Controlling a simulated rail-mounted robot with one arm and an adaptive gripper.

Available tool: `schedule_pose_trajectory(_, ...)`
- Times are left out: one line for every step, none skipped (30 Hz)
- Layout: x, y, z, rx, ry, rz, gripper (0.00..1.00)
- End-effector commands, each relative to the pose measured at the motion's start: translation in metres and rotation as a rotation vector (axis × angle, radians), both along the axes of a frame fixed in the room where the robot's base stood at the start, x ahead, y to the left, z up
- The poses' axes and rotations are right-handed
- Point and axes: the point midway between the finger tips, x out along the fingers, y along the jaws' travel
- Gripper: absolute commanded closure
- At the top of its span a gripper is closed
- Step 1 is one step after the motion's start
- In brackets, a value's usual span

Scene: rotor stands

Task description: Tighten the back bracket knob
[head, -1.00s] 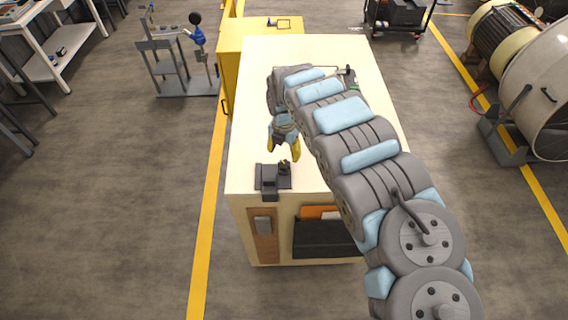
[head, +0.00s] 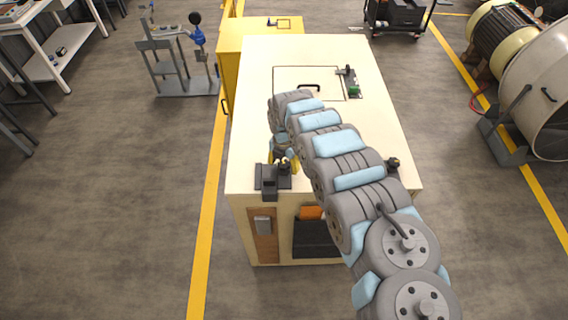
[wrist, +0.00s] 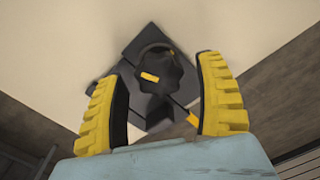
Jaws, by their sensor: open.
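A black lobed knob (wrist: 158,76) with a yellow mark shows in the wrist view, on a dark bracket (head: 268,184) at the front left of the table top. In the head view the knob is small and partly behind my gripper. My gripper (head: 284,160) is open, its two yellow fingers pointing down close to the knob. In the wrist view the fingers stand on either side of the knob, with gaps between. I cannot tell whether they reach down to its height. I cannot tell from the views whether this is the bracket called back.
Another small dark fixture (head: 393,163) sits at the table's right front edge, beside my arm. A fixture with a green part (head: 350,84) and a black handle (head: 309,87) are farther back on the pale table top (head: 250,100). The table's left side is clear.

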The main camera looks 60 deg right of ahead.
Motion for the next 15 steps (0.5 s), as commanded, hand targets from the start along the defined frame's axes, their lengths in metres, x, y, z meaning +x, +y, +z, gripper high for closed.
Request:
schedule_pose_trajectory(0.0,-0.0001,0.0001,0.0,0.0,0.0,0.29)
schedule_pose_trajectory(0.0,-0.0002,0.0002,0.0,0.0,0.0,0.29)
schedule_pose_trajectory(0.0,-0.0003,0.0003,-0.001,0.0,0.0,0.29)
schedule_pose_trajectory(0.0,-0.0003,0.0003,-0.001,0.0,0.0,0.29)
schedule_pose_trajectory(0.0,-0.0003,0.0004,-0.001,0.0,0.0,0.3)
schedule_pose_trajectory(0.0,-0.0003,0.0004,0.0,0.0,0.0,0.41)
schedule_pose_trajectory(0.0,-0.0004,0.0005,-0.001,0.0,0.0,0.5)
schedule_pose_trajectory(0.0,-0.0004,0.0005,-0.001,0.0,0.0,0.59)
schedule_pose_trajectory(0.0,-0.0004,0.0005,-0.001,0.0,0.0,0.7)
schedule_pose_trajectory(0.0,-0.0004,0.0005,-0.001,0.0,0.0,0.79)
schedule_pose_trajectory(0.0,-0.0005,0.0006,-0.001,0.0,0.0,0.87)
schedule_pose_trajectory(0.0,-0.0005,0.0006,-0.001,0.0,0.0,0.94)
schedule_pose_trajectory(0.0,-0.0004,0.0005,-0.001,0.0,0.0,0.94)
schedule_pose_trajectory(0.0,-0.0005,0.0005,-0.001,-0.001,-0.001,0.94)
schedule_pose_trajectory(0.0,-0.0005,0.0005,-0.001,-0.001,-0.001,0.94)
